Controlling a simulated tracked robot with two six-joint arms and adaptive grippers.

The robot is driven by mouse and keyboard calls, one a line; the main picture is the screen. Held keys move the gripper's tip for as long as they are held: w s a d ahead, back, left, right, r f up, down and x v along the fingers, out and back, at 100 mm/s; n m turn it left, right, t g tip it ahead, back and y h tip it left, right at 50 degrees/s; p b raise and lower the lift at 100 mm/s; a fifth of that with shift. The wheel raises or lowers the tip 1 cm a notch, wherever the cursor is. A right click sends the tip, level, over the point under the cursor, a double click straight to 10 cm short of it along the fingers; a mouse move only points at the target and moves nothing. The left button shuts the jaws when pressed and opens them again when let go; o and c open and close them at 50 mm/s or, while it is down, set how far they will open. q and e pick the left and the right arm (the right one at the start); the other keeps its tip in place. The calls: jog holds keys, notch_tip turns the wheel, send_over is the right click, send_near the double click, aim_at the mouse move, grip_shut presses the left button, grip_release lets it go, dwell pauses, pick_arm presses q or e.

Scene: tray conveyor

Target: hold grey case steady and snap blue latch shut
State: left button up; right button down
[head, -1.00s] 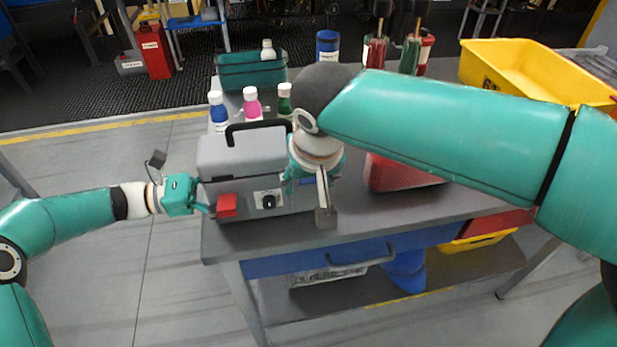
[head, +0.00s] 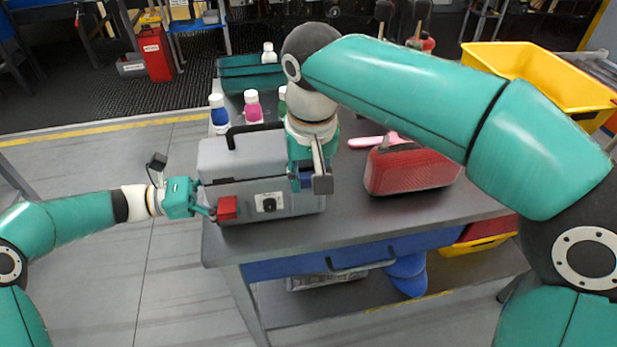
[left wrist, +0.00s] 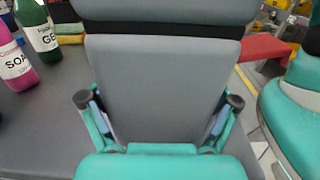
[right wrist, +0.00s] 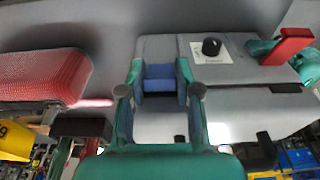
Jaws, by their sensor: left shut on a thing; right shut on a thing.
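The grey case (head: 224,161) stands on the grey table with its black handle on top. It also shows in the left wrist view (left wrist: 160,75). My left gripper (head: 207,209) is shut on the case's left end, beside a red block (head: 228,208) on its front. My right gripper (head: 314,180) is at the right part of the case's front. In the right wrist view, the blue latch (right wrist: 158,72) sits between the fingertips of my right gripper (right wrist: 160,90), which is shut on it. My right wrist hides part of the lid.
Bottles (head: 253,107) and a teal bin (head: 236,76) stand behind the case. A red bag-like case (head: 412,170) and a pink item (head: 366,142) lie to the right. A yellow crate (head: 535,72) is at the back right. The table's front edge is close.

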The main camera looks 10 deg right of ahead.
jog(key=c, duration=0.8)
grip_release()
notch_tip(320, 180, up, 12)
jog(key=s, duration=0.1)
jog(key=shift+s, duration=0.3)
jog(key=shift+f, duration=0.1)
pick_arm(q)
jog(key=o, duration=1.6)
jog(key=shift+c, duration=0.2)
